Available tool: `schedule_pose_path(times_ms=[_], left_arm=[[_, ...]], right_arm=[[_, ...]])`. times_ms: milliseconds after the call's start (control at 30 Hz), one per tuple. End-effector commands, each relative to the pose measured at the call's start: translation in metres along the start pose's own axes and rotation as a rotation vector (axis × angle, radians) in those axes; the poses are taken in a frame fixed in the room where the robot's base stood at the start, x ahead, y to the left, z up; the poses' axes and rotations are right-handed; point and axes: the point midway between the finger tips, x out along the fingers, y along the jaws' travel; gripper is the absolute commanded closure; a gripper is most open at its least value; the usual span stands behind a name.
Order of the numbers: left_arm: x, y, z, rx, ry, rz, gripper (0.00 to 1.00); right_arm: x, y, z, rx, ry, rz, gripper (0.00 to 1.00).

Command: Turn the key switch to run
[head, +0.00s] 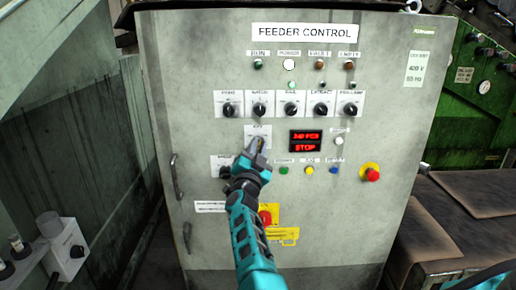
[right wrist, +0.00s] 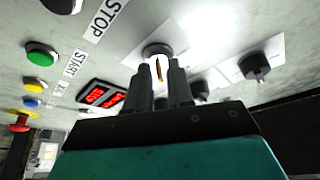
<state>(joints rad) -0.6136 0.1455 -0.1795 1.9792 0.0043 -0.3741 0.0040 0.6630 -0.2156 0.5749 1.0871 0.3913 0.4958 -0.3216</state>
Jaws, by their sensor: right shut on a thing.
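The key switch sits on a white plate (head: 258,132) near the middle of the grey panel. The fingers hide part of the key, and I cannot read the position marks. My left gripper is not in view.
The grey cabinet (head: 210,165) carries a row of dark knobs (head: 291,104) above and coloured buttons (head: 309,170) below. A red display (head: 306,147) reads STOP on its lower line. A red emergency stop (head: 372,174) is at the right. Door handles (head: 176,177) stick out left.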

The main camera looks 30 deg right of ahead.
Motion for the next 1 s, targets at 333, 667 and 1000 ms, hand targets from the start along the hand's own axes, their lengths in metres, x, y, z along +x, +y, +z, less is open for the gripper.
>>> schedule_pose_path(times_ms=[333, 667, 1000], left_arm=[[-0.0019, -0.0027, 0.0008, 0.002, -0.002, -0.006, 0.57], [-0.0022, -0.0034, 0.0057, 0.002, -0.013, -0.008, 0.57], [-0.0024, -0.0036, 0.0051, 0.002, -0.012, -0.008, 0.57]], right_arm=[[0.0004, -0.0014, -0.0004, 0.153, 0.000, 0.063, 1.00], [0.0005, -0.0009, -0.0004, 0.190, 0.000, 0.078, 1.00], [0.0007, -0.0010, -0.0007, 0.189, 0.001, 0.077, 0.74]])
